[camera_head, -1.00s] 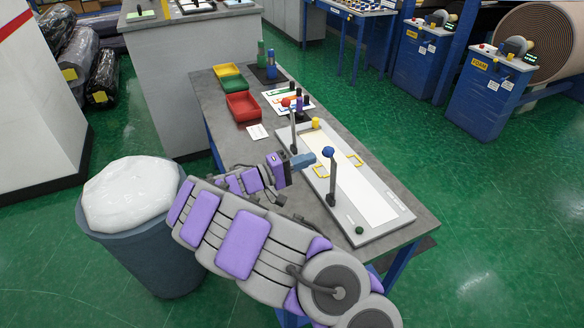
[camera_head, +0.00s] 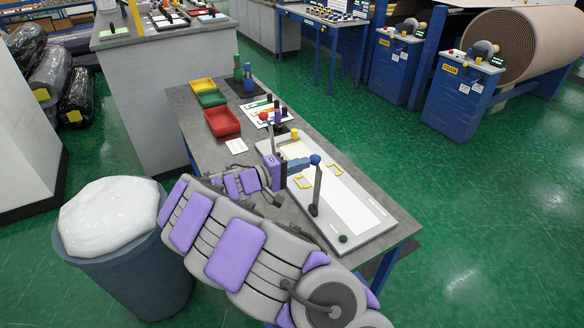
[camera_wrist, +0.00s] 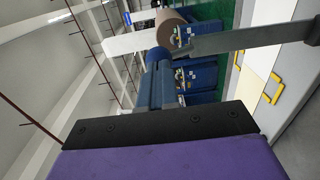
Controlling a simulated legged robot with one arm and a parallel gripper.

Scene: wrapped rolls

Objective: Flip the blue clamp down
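The blue clamp (camera_head: 317,190) is a dark lever with a blue ball knob, standing nearly upright on the pale board (camera_head: 375,243) in the head view. My gripper (camera_head: 303,164) reaches in from the left, its blue-grey tip close beside the knob. I cannot tell whether they touch. In the wrist view the grey lever (camera_wrist: 250,38) crosses the upper right, and a blue-grey finger (camera_wrist: 160,92) shows in front of the palm. The finger gap is not clear, so open or shut cannot be told. A red-knobbed lever (camera_head: 268,130) also stands upright, farther back on the board.
Yellow handles (camera_head: 333,167) sit on the board, with a green knob (camera_head: 343,239) near its front. Red (camera_head: 222,123), green and yellow trays and bottles (camera_head: 249,78) stand farther back on the table. A grey bin (camera_head: 125,265) stands to the left of the table.

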